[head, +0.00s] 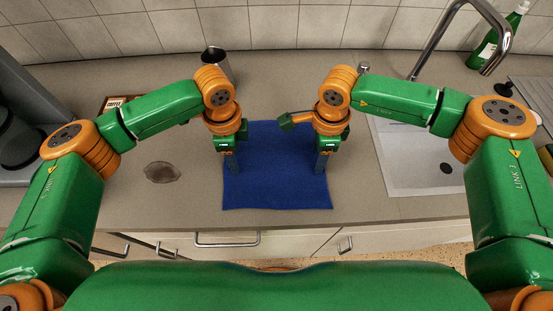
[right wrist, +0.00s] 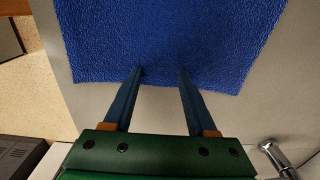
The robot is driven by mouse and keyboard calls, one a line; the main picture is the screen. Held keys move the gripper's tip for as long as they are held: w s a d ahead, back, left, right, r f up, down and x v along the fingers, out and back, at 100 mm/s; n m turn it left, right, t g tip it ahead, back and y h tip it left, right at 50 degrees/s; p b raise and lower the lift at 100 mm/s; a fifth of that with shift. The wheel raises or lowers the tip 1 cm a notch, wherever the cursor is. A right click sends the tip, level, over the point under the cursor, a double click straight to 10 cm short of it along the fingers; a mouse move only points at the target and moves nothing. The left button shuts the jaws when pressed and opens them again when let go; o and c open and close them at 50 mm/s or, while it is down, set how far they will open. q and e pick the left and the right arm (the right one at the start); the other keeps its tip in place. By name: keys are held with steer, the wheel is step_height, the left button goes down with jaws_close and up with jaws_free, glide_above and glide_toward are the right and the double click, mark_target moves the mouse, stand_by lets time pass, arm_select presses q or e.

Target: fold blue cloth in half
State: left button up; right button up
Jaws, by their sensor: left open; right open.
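The blue cloth (head: 275,185) lies flat and spread out on the counter in the head view, its near edge close to the counter's front edge. It also fills the upper part of the right wrist view (right wrist: 165,40). My left gripper (head: 231,163) is open over the cloth's left side. My right gripper (head: 321,163) is open over its right side. In the right wrist view the right fingers (right wrist: 160,72) are apart, their tips over the cloth near its edge, with nothing between them. Whether the tips touch the cloth, I cannot tell. The arms hide parts of the cloth's far side.
A sink (head: 420,172) with a tall faucet (head: 440,38) is at the right. A metal cup (head: 214,63) stands behind the left arm. A green bottle (head: 494,42) is at the back right. Drawer handles (head: 228,241) stick out below the counter front. The counter left of the cloth is mostly clear.

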arm_select(q)
steer(key=shift+s, duration=0.1)
steer(key=shift+c, duration=0.9)
arm_select(e)
steer(key=shift+c, duration=0.9)
arm_select(q)
jaws_close()
arm_select(e)
jaws_close()
